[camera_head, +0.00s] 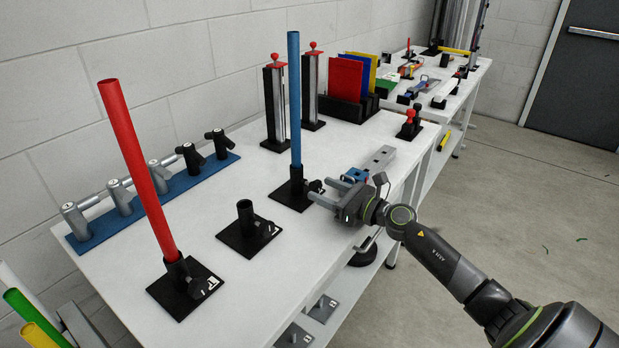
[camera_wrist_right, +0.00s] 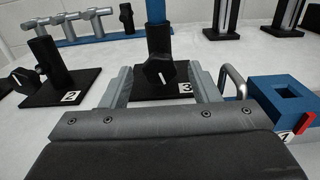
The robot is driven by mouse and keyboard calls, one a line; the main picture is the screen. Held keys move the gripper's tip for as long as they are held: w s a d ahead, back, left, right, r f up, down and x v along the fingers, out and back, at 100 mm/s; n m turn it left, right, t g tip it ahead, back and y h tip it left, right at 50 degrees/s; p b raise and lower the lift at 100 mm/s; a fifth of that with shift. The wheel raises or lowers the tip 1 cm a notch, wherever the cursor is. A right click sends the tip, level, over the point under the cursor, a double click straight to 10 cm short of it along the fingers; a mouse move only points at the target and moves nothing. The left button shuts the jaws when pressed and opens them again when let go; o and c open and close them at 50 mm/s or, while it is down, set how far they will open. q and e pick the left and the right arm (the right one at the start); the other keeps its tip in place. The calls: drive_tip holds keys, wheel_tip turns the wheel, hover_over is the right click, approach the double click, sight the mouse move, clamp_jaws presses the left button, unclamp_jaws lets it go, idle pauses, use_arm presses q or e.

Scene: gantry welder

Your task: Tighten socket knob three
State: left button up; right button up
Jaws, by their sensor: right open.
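Socket three (camera_wrist_right: 207,86) is a black holder on a square base with a white "3" label. A blue tube (camera_head: 294,100) stands upright in it. Its dark knob (camera_wrist_right: 158,74) faces my right wrist camera and carries a white line mark. My right gripper (camera_head: 318,188) is open at the knob. In the wrist view its two grey fingers (camera_wrist_right: 159,80) stand left and right of the knob, with visible gaps on both sides. I cannot tell how far the fingertips reach along it. My left gripper is not in view.
The empty socket two (camera_head: 246,228) and socket one (camera_head: 186,285) with a red tube (camera_head: 138,165) stand at left. A blue rail of handles (camera_head: 150,195) lies along the wall.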

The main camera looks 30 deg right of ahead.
drive_tip(key=shift+w+a, duration=0.15)
drive_tip(key=shift+w, duration=0.2)
drive_tip(key=shift+s+r, duration=0.1)
drive_tip(key=c, duration=1)
drive_tip(key=shift+o, duration=0.2)
drive_tip(key=shift+r+m+p, duration=0.1)
drive_tip(key=shift+m+p, duration=0.4)
drive_tip(key=shift+m, duration=0.2)
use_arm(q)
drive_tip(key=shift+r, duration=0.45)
use_arm(e)
drive_tip(key=o, duration=1)
drive_tip(key=shift+c, duration=0.2)
